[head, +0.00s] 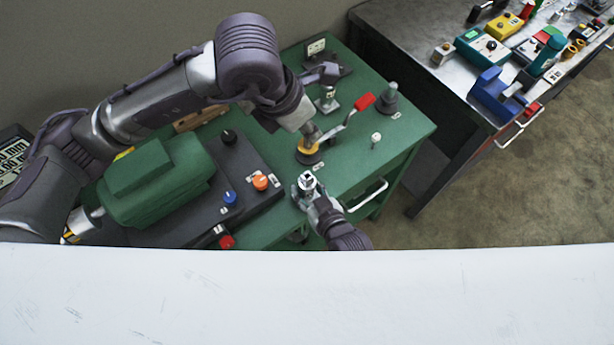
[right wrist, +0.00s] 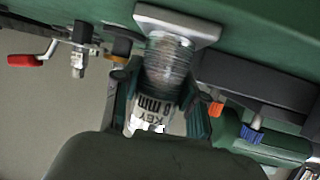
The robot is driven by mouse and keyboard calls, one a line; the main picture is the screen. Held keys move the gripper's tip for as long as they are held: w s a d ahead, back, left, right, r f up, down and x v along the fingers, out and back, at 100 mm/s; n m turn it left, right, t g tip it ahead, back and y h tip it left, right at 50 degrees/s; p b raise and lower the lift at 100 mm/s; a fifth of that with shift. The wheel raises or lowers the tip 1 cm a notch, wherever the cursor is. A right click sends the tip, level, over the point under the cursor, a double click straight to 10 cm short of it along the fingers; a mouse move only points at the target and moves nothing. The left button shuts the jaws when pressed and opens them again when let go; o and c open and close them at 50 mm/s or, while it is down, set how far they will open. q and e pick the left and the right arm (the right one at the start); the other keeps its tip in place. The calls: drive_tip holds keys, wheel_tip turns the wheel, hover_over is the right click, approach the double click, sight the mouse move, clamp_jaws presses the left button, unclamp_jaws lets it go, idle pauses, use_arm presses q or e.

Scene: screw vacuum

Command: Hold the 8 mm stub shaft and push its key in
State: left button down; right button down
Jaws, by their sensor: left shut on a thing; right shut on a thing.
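The 8 mm stub shaft (head: 306,182) stands near the front edge of the green bench. I cannot make out the key itself.
A small post (head: 376,138) and a grey cone-shaped part (head: 388,98) stand to the right. A green motor (head: 155,180) and a control panel with an orange knob (head: 260,182) are at left. A cluttered second table (head: 440,85) is at right.

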sight(307, 146)
use_arm(q)
drive_tip(key=m, duration=0.1)
drive_tip(key=f+m+g, duration=0.1)
drive_tip(key=m, duration=0.1)
drive_tip(key=m+g, duration=0.1)
drive_tip(key=m, duration=0.1)
drive_tip(key=shift+d+f+h, duration=0.2)
drive_tip(key=shift+f+h, duration=0.1)
drive_tip(key=shift+f, duration=0.1)
wheel_tip(307, 146, down, 3)
drive_tip(key=m+g+y, duration=0.1)
drive_tip(key=m+y, duration=0.1)
drive_tip(key=m, duration=0.7)
drive_tip(key=m+g+y, duration=0.1)
drive_tip(key=m+y, duration=0.1)
drive_tip(key=m, duration=0.7)
drive_tip(key=m+g+y, duration=0.2)
drive_tip(key=m+y, duration=0.1)
drive_tip(key=m, duration=0.6)
drive_tip(key=shift+f, duration=0.2)
drive_tip(key=m, duration=0.2)
drive_tip(key=m+y, duration=0.1)
drive_tip(key=shift+a+m+t, duration=0.2)
drive_tip(key=shift+m+t, duration=0.1)
drive_tip(key=shift+m, duration=0.1)
drive_tip(key=shift+f, duration=2.85)
drive_tip(key=shift+f, duration=2.05)
